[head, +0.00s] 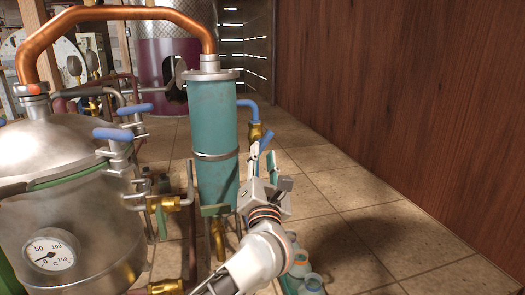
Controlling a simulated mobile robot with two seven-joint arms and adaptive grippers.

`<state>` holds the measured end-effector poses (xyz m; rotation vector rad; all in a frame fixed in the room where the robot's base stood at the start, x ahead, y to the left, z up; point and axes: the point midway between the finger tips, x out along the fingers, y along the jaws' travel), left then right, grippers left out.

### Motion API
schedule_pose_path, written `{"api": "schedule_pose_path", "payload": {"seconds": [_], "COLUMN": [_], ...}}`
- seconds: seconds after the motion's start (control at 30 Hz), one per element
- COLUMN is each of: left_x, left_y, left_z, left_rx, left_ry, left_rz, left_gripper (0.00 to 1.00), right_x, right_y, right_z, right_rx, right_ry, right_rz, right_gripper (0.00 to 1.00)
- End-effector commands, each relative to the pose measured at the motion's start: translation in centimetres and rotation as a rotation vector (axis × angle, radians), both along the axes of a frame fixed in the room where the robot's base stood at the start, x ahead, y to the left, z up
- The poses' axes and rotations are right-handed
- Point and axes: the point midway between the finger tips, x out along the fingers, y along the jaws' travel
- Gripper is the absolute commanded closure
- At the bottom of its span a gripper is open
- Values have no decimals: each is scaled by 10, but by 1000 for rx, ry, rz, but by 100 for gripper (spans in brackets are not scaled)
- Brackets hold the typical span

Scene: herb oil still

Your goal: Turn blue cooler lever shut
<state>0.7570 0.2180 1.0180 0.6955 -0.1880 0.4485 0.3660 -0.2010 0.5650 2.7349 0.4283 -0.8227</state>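The cooler (213,125) is an upright teal cylinder right of the still, with a copper pipe entering its top. On its right side a blue pipe (248,106) bends down into a brass valve (255,131). A short blue lever (267,139) slants up just below and right of this valve. My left gripper (262,158) is raised from below, right at the lever's lower end. Its fingers look apart, one left and one right of a gap. I cannot tell whether they touch the lever, whose lower end is hidden. My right gripper is not in view.
The metal still (70,190) with a dial (50,255) fills the left. Two blue handles (135,108) (112,134) stick out at its right side. Small bottles (300,264) stand beside my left arm. A wooden wall (410,90) bounds the right; the tiled floor before it is clear.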

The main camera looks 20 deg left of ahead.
Motion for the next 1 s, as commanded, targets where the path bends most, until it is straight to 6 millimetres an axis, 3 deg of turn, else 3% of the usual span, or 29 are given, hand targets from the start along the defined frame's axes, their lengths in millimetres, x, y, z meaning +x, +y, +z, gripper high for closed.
{"api": "schedule_pose_path", "payload": {"seconds": [0.2,0.57,0.7,1.0], "left_x": [24,29,29,28], "left_y": [8,11,11,11], "left_z": [6,9,9,12], "left_rx": [2,1,1,8], "left_ry": [2,0,0,4], "left_rz": [1,0,0,1], "left_gripper": [74,74,100,100], "right_x": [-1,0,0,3], "right_y": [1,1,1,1], "right_z": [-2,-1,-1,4], "right_rx": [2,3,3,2], "right_ry": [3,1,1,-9], "right_rz": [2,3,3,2], "right_gripper": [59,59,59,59]}}
